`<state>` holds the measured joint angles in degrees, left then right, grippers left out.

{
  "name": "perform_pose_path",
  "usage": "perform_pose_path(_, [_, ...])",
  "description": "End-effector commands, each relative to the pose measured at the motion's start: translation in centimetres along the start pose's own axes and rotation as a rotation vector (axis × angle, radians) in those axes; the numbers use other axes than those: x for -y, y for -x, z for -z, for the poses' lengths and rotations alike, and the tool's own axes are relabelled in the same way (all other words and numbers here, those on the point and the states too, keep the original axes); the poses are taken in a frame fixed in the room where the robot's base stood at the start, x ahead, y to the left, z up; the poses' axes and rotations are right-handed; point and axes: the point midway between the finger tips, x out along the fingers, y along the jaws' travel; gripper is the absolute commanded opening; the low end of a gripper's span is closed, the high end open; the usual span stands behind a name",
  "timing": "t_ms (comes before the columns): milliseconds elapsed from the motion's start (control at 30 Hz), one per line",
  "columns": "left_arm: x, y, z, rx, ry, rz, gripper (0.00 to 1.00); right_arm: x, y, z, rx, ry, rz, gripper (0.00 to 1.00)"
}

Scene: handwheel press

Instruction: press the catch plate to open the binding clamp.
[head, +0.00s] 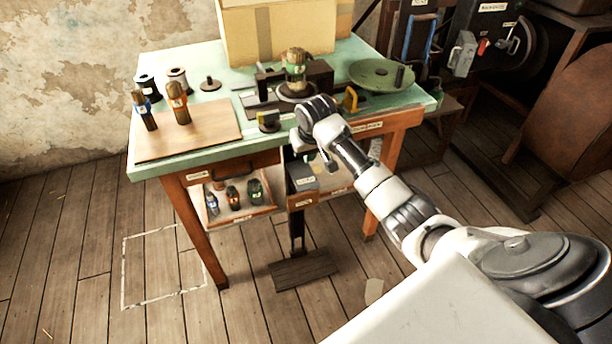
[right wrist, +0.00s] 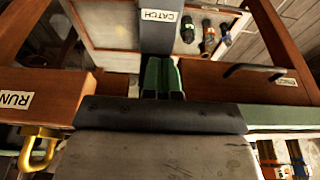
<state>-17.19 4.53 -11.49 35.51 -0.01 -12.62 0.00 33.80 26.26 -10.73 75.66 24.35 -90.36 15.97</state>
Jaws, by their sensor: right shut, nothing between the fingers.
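The catch plate (head: 301,173) is a grey block under the table's front edge. In the right wrist view it is a dark grey upright piece labelled CATCH (right wrist: 160,30). My right gripper (head: 309,156) is at the table front, just above the catch plate. Its two green fingers (right wrist: 164,62) are together and empty, with tips at the plate's lower end in that picture; I cannot tell whether they touch. The dark clamp fixture (head: 318,72) stands on the table, with a green-banded brush-like piece (head: 295,68) upright at it. Whether its jaws are open is unclear. My left gripper is not in view.
A wooden board (head: 190,140) with two upright brushes lies at the table's left. A cardboard box (head: 285,35) and a green disc (head: 381,74) are behind. A tray with several small pieces (head: 238,212) hangs below. A yellow handle (right wrist: 38,150) sits near the RUN label.

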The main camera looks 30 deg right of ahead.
Motion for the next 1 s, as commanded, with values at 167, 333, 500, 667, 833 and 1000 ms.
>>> perform_pose_path(167, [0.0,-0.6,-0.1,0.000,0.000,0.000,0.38,0.0,-4.2,-0.1,0.003,-0.001,-0.002,0.00])
perform_pose_path(333, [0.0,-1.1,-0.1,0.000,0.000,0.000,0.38,0.0,-7.4,-0.4,0.003,0.000,-0.001,0.00])
perform_pose_path(500, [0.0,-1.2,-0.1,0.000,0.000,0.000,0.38,0.0,-9.4,-1.0,0.001,0.000,-0.002,0.00])
perform_pose_path(667, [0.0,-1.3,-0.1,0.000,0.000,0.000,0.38,0.0,-10.1,-1.2,0.000,0.001,-0.001,0.00])
perform_pose_path(833, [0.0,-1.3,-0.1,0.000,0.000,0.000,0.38,0.0,-10.2,-1.2,0.000,0.001,-0.001,0.00])
perform_pose_path(1000, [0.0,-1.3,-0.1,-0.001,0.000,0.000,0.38,0.0,-10.2,-1.2,0.000,0.001,-0.001,0.00])
